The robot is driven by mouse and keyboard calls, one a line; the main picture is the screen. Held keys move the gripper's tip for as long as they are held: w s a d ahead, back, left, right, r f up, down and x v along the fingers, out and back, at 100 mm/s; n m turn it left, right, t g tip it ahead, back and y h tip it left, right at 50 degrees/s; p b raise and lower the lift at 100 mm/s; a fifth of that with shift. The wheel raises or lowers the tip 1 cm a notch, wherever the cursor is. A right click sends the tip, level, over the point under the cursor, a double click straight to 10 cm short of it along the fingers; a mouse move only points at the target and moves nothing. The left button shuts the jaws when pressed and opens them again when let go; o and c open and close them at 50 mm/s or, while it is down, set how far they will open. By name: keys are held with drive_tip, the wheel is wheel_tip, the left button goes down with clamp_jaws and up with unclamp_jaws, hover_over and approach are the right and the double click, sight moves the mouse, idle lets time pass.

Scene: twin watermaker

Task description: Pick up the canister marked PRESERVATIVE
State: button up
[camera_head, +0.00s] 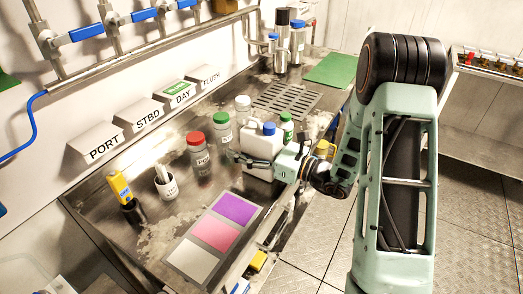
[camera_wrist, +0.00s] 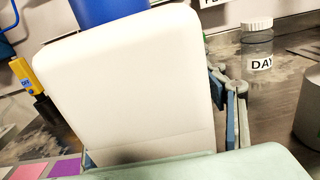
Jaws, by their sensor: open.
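A white canister (camera_head: 258,147) with a blue cap stands on the steel bench. It fills the middle of the wrist view (camera_wrist: 130,85), with the blue cap cut off at the top. No PRESERVATIVE marking is readable on the faces I see. My gripper (camera_head: 262,162) is at the canister, reaching in from the right in the head view. In the wrist view one finger shows along the canister's right side; the other is mostly hidden behind the canister. The jaws are open around its lower part; I cannot tell whether they touch it.
A red-lidded bottle (camera_head: 199,157), a green-lidded bottle (camera_head: 222,133) and a white-lidded bottle (camera_head: 243,108) stand close left and behind. Another green-lidded bottle (camera_head: 287,128) stands close at the right. A colour card (camera_head: 214,236) lies in front. A white cup (camera_head: 166,186) stands left.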

drive_tip(key=shift+c, duration=0.4)
clamp_jaws()
drive_tip(key=shift+r, duration=0.1)
